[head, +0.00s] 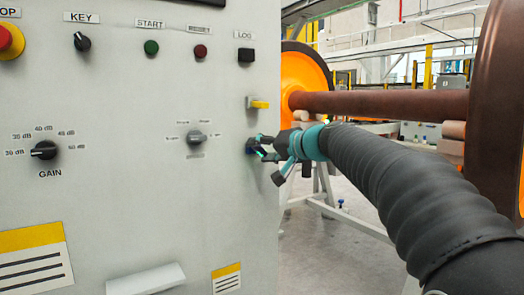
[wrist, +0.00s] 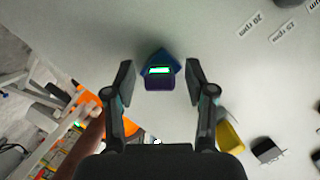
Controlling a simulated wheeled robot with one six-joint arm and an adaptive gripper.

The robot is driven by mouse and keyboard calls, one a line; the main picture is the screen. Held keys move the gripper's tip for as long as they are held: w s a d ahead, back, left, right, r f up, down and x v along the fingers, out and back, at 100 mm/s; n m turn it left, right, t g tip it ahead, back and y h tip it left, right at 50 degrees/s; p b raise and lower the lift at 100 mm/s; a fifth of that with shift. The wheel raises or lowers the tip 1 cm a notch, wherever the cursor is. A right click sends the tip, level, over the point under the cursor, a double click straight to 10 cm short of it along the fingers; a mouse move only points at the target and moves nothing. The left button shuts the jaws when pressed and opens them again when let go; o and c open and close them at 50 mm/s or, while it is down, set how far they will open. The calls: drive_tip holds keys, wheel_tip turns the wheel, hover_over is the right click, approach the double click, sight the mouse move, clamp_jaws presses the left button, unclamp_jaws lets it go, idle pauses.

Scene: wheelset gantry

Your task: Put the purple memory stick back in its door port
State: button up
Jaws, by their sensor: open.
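The purple memory stick (wrist: 159,85) shows in the wrist view between my fingers, with a bright green-white patch at its upper end. A blue housing (wrist: 160,55), which looks like the door port, is right behind it on the grey door. The stick lines up with the housing; I cannot tell how deep it sits. My gripper (wrist: 160,74) is open, with a gap between each finger and the stick. In the head view my gripper (head: 266,148) is at the door's right edge, by a small dark blue thing (head: 251,146); the stick is not clear there.
The grey door (head: 120,200) carries a rotary knob (head: 196,137) left of my gripper and a yellow latch-like part (head: 259,103) just above it. A black LOG part (head: 246,55) is higher up. A brown wheelset axle (head: 385,104) lies behind my arm to the right.

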drive_tip(key=v, duration=1.2)
